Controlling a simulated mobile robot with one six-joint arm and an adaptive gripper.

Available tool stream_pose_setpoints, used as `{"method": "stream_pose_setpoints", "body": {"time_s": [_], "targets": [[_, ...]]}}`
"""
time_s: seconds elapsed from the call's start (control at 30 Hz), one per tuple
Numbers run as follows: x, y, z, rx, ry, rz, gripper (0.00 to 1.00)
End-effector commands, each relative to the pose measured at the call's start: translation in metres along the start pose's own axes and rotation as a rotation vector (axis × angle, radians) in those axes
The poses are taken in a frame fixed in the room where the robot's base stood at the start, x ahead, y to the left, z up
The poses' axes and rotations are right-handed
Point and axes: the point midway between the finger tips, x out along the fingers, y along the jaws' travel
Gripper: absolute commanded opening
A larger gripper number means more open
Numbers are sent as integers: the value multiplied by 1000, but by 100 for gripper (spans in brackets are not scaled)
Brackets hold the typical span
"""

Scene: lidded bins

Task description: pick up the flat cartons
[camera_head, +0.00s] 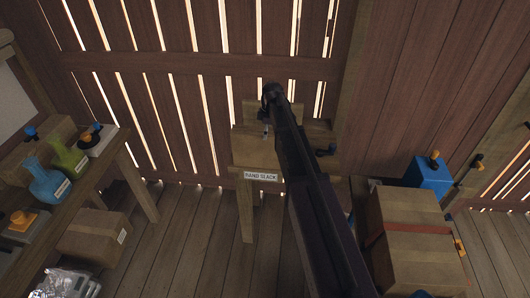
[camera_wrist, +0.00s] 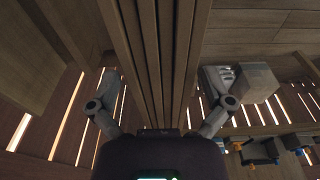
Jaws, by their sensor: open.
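Several brown flat strips lie side by side with dark gaps in the wrist view, and they look like the edges of the flat cartons (camera_wrist: 155,50). My gripper (camera_wrist: 160,110) is open, with one grey finger to the left of the strips and one to the right. Both fingers look apart from them. In the head view my dark arm reaches to a small wooden stand (camera_head: 245,205) with a white label. Brown board-like surfaces show on the stand, partly behind the arm. The arm hides most of my gripper there.
A wooden table (camera_head: 133,183) at left holds a blue flask (camera_head: 45,183), a green flask (camera_head: 68,156) and other items. A brown box (camera_head: 93,236) sits beneath. At right stand a large red-banded carton (camera_head: 412,250) and a blue container (camera_head: 427,175). Floor before the stand is clear.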

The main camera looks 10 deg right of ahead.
Motion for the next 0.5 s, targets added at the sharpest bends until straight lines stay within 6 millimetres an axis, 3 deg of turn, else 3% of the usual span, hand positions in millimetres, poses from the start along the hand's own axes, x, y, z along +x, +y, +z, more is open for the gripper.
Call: {"method": "stream_pose_setpoints", "body": {"time_s": [0.2, 0.5], "targets": [[20, 0, 0, 0, 0, 0, 100], [27, 0, 0, 0, 0, 0, 100]]}}
